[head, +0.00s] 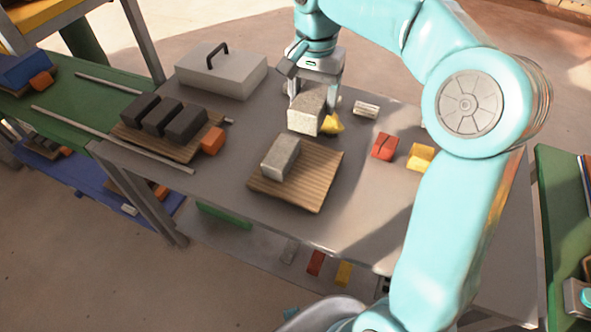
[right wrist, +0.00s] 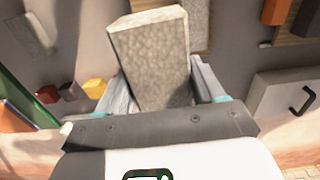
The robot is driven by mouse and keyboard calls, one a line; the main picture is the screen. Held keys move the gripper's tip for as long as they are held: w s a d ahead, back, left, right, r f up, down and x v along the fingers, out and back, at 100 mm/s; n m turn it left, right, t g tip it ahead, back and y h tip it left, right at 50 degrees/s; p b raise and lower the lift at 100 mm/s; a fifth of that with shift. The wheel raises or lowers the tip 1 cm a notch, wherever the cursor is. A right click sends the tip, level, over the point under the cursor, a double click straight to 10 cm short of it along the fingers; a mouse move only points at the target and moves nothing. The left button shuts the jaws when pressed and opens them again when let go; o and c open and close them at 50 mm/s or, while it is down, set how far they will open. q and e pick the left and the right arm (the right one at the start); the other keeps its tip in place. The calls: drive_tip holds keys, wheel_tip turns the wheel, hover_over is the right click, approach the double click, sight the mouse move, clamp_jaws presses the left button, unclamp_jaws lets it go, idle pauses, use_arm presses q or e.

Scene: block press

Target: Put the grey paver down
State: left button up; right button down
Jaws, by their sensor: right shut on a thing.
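My right gripper (head: 315,85) is shut on a grey paver (head: 307,111), behind the wooden board (head: 310,195) on the grey table. The paver also fills the middle of the right wrist view (right wrist: 153,58), tilted a little between the fingers. I cannot tell for sure whether it touches the table. A second grey paver (head: 281,157) lies on the board, on its left part, and the right part of the board is bare. My left gripper does not show.
A yellow piece (head: 333,124) sits right beside the held paver. A white cylinder (head: 366,109), red block (head: 384,146) and yellow block (head: 420,157) stand to the right. A lidded grey box (head: 221,72) and a board with dark blocks (head: 160,117) are left.

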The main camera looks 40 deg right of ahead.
drive_tip(key=shift+w, duration=0.15)
drive_tip(key=f, duration=0.1)
drive_tip(key=f+b, duration=0.1)
drive_tip(key=f, duration=0.1)
drive_tip(key=d+f, duration=0.1)
drive_tip(key=shift+s+f, duration=0.3)
drive_tip(key=shift+s, duration=0.05)
wheel_tip(320, 180, down, 11)
drive_tip(key=shift+f+b, duration=0.1)
drive_tip(key=shift+b, duration=0.7)
wheel_tip(320, 180, down, 5)
drive_tip(key=shift+w, duration=0.1)
drive_tip(key=shift+f+b, duration=0.1)
drive_tip(key=shift+b, duration=0.25)
drive_tip(key=shift+c, duration=2)
unclamp_jaws()
drive_tip(key=shift+a, duration=0.1)
